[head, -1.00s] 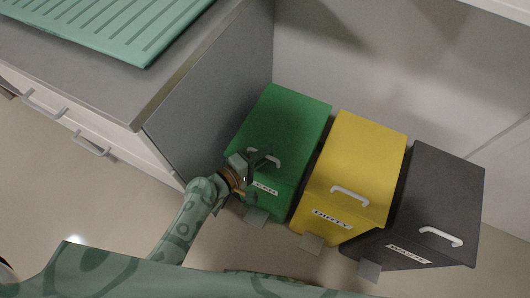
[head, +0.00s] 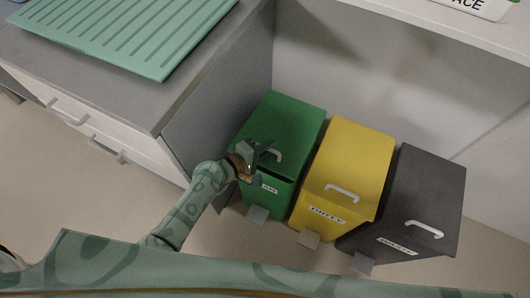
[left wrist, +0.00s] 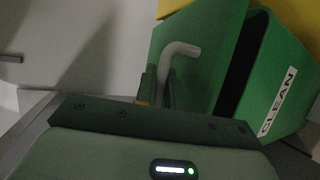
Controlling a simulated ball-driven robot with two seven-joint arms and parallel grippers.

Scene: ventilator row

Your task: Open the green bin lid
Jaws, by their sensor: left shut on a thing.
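The green bin (head: 262,198) stands beside the grey cabinet side, its front label reading CLEAN in the left wrist view (left wrist: 278,102). Its green lid (head: 288,118) is raised a little at the front, with a dark gap between lid and bin body. The lid's pale handle (head: 275,155) is at my left gripper (head: 262,158); it also shows in the left wrist view (left wrist: 180,50). My left gripper is shut on this handle, and its fingers hide part of it. My right gripper is not in view.
A yellow bin (head: 350,165) labelled DIRTY stands right of the green one, then a dark grey bin (head: 430,190) labelled WASTE, both with lids down. A grey-topped cabinet (head: 160,95) with a green ribbed tray (head: 130,30) is at the left. Pedals stick out at the bins' feet.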

